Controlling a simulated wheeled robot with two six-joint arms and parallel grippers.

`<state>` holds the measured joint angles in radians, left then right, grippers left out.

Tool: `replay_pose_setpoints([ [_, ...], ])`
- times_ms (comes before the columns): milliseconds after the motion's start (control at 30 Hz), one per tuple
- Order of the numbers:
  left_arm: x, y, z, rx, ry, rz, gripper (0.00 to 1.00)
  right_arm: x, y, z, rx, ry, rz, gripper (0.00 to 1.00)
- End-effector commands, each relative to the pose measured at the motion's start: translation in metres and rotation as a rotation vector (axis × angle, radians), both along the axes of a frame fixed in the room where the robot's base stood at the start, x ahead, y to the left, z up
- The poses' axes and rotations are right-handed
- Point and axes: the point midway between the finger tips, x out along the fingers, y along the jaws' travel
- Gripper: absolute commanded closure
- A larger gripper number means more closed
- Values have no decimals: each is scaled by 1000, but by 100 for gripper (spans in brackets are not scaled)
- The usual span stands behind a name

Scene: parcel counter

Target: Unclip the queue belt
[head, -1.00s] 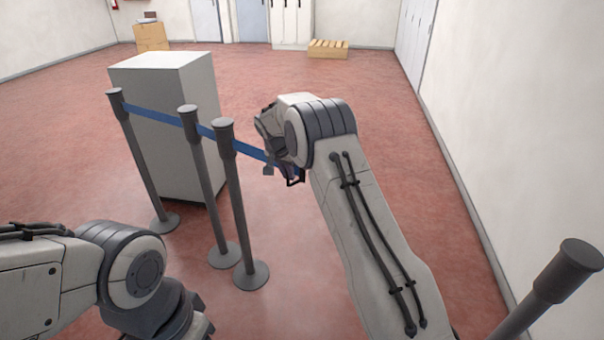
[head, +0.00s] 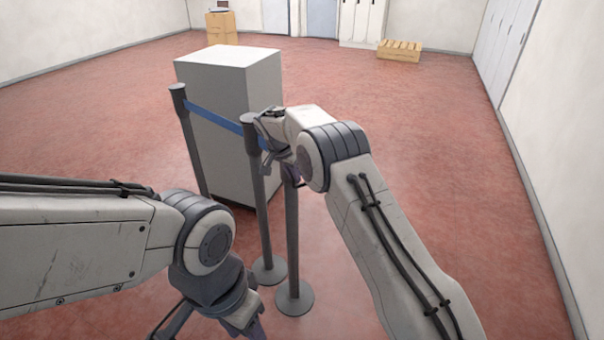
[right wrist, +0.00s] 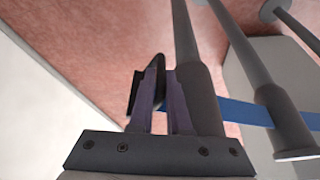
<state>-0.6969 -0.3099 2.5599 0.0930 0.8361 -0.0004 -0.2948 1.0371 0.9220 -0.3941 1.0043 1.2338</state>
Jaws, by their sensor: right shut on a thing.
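The blue queue belt (head: 212,113) runs from a left dark post (head: 190,140) to a middle post (head: 261,205) and on behind my right gripper (head: 272,150). It also shows in the right wrist view (right wrist: 240,112). There my right gripper (right wrist: 160,78) is shut on a small black piece (right wrist: 153,82), which looks like the belt's end clip. The fingers are right beside a post (right wrist: 203,100); I cannot tell whether the clip touches it. A third post (head: 291,240) stands partly behind my right wrist. My left gripper (head: 215,318) is low at the bottom edge, its fingertips cut off.
A pale grey cabinet (head: 225,95) stands close behind the posts. Round post bases (head: 294,299) lie on the red floor. Floor to the right is clear up to the white wall (head: 560,150). Boxes (head: 207,35) and a wooden crate (head: 399,51) are far back.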

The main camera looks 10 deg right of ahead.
Motion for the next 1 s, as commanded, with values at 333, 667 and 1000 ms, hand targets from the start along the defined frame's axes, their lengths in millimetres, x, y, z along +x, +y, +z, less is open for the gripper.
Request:
replay_pose_setpoints([
  [333, 0, 0, 0, 0, 0, 0, 50, 1, -4, 1, -8, -2, -4, 100],
  [667, 0, 0, 0, 0, 0, 0, 50, 0, -4, 1, -5, 0, -5, 55],
  [1000, 0, 0, -1, 0, 0, 0, 50, -2, 0, 8, -3, 0, -3, 55],
])
